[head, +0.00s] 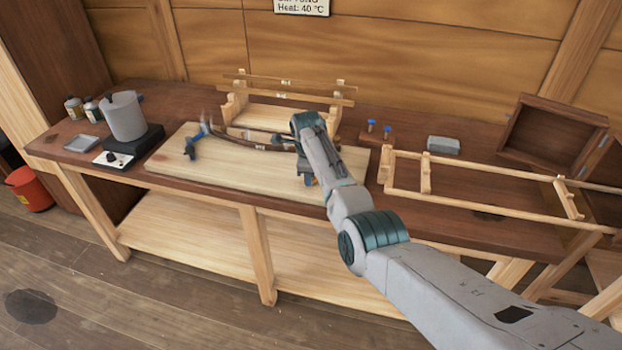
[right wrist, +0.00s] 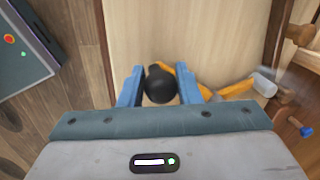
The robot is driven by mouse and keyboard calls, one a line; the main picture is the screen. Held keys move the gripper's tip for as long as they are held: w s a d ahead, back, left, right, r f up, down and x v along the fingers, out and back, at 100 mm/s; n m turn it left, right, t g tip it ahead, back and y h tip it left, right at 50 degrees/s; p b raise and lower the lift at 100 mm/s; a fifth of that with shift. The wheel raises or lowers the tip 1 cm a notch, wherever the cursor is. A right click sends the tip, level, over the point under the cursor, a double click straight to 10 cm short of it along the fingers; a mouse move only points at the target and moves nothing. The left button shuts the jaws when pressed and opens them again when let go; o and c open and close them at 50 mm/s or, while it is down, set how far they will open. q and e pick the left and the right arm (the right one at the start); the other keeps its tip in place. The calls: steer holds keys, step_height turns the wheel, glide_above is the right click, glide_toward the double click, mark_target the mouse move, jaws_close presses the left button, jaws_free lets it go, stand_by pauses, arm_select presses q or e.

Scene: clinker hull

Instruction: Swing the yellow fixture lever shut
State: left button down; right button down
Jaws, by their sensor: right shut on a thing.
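My right gripper (right wrist: 162,82) has its blue fingers on either side of a round black knob (right wrist: 160,88) and is shut on it. A yellow lever (right wrist: 236,89) shows behind and right of the knob in the right wrist view, with a grey cylinder (right wrist: 265,82) near its far end. The fingers hide part of the lever. In the head view my right gripper (head: 309,180) is low over the pale board (head: 225,182); my arm hides the lever and knob there. My left gripper is not in view.
A dark curved strip (head: 245,141) lies over the board, with a blue clamp (head: 190,149) near its left end. A wooden rack (head: 285,90) stands behind. A grey pot (head: 124,116) is at left. A wooden frame (head: 470,172) and open box (head: 550,135) are at right.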

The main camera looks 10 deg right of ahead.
steer(key=shift+w+a+m+b, duration=0.25)
steer(key=shift+w+m+b, duration=0.1)
steer(key=shift+w+m, duration=0.05)
steer(key=shift+w+a, duration=0.1)
steer(key=shift+w, duration=0.1)
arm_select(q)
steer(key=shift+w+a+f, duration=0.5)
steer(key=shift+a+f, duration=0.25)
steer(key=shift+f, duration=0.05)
arm_select(e)
steer(key=shift+r+m, duration=0.1)
steer(key=shift+m, duration=0.2)
steer(key=c, duration=1.1)
jaws_free()
steer(key=shift+w, duration=0.1)
arm_select(q)
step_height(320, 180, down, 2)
steer(key=b, duration=0.2)
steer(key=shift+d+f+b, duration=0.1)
steer(key=shift+b, duration=0.25)
arm_select(e)
step_height(320, 180, up, 10)
steer(key=s, duration=0.2)
steer(key=shift+a+r, duration=0.2)
steer(key=shift+a, duration=0.15)
